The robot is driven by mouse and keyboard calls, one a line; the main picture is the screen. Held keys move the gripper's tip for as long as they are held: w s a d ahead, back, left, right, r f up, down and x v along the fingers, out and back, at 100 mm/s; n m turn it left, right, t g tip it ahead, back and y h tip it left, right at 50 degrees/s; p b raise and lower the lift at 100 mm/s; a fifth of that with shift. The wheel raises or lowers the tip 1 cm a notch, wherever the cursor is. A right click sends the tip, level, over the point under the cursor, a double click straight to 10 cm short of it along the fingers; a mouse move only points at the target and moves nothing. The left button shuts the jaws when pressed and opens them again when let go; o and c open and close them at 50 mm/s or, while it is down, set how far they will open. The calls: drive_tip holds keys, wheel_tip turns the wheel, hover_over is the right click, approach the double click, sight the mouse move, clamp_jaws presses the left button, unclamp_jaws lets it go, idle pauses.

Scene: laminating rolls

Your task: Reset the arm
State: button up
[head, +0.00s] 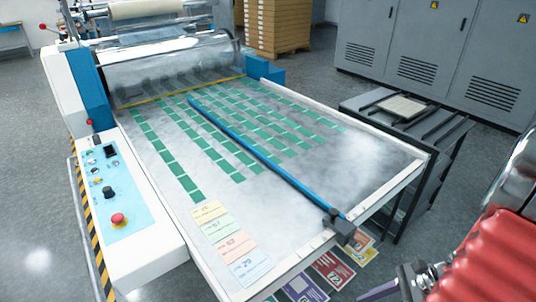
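My arm enters at the lower right, with a red ribbed part and a shiny metal part. At its end, my gripper (398,283) shows as dark metal pieces at the bottom edge, partly cut off by the frame. It is low at the right, in front of the table's near right corner. I cannot tell how far apart its fingers are, and I see nothing held in it.
The laminator table (375,185) carries rows of green pieces, a blue bar (270,160) and several pastel cards (228,243). A control panel (112,185) stands left. A dark rack (395,108) and grey cabinets (440,50) stand right. Printed sheets (332,268) lie below the near edge.

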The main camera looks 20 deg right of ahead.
drive_tip(key=w+a+r+n+g+h, duration=0.1)
drive_tip(key=w+a+r+n+h, duration=0.25)
drive_tip(key=r+n, duration=0.35)
drive_tip(key=w+a+r+n+g+h, duration=0.15)
drive_tip(key=r+n+h, duration=0.3)
drive_tip(key=n, duration=0.55)
drive_tip(key=w+a+r+n+t, duration=0.3)
drive_tip(key=a+r+n+t, duration=0.2)
drive_tip(key=a+r, duration=0.7)
drive_tip(key=shift+a+n, duration=1.2)
drive_tip(key=shift+a, duration=0.45)
